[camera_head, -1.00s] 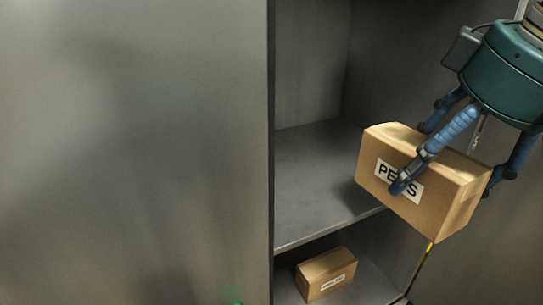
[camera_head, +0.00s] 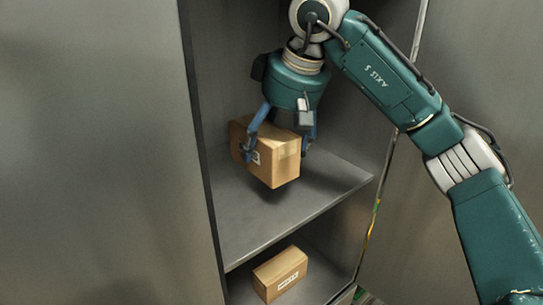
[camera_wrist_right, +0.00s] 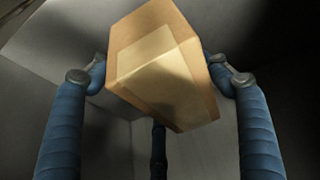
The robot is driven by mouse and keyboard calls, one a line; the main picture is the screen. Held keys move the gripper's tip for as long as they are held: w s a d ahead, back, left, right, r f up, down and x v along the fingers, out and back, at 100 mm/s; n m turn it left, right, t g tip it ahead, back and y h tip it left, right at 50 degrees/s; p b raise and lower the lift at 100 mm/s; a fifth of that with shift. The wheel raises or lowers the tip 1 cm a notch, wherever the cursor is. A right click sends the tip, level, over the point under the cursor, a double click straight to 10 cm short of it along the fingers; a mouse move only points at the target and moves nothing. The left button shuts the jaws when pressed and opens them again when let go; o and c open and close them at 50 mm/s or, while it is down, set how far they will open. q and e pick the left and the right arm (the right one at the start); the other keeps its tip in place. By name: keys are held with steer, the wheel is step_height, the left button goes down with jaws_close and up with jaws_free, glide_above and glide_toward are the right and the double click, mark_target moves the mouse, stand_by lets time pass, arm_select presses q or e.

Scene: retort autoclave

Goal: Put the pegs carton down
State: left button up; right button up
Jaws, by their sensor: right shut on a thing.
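The pegs carton (camera_head: 279,161) is a brown box with a white label, mostly covered by a finger in the head view. My right gripper (camera_head: 279,140) is shut on it from above. The carton is inside the open cabinet, over the upper shelf (camera_head: 300,212), slightly tilted, with a shadow beneath it; it seems held a little above the shelf. In the right wrist view the carton (camera_wrist_right: 165,70) sits between the blue fingers of my right gripper (camera_wrist_right: 160,75). My left gripper is not in view.
A smaller labelled carton (camera_head: 280,273) stands on the lower shelf. A large grey metal panel (camera_head: 100,150) borders the opening on the left, and another (camera_head: 470,250) lies at right. The front of the upper shelf is bare.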

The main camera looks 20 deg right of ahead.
steer(key=shift+d+f, duration=0.15)
steer(key=shift+f, duration=0.55)
steer(key=f+p, duration=0.2)
steer(key=f, duration=0.1)
steer(key=shift+s, duration=0.2)
steer(key=shift+w+f+p, duration=0.2)
steer(key=shift+f+p, duration=0.05)
steer(key=shift+p, duration=0.05)
steer(key=shift+w+f, duration=0.15)
steer(key=shift+f, duration=0.05)
steer(key=shift+f+b, duration=0.2)
steer(key=shift+b, duration=0.1)
steer(key=o, duration=1.5)
steer(key=shift+o, duration=0.2)
steer(key=shift+r, duration=0.1)
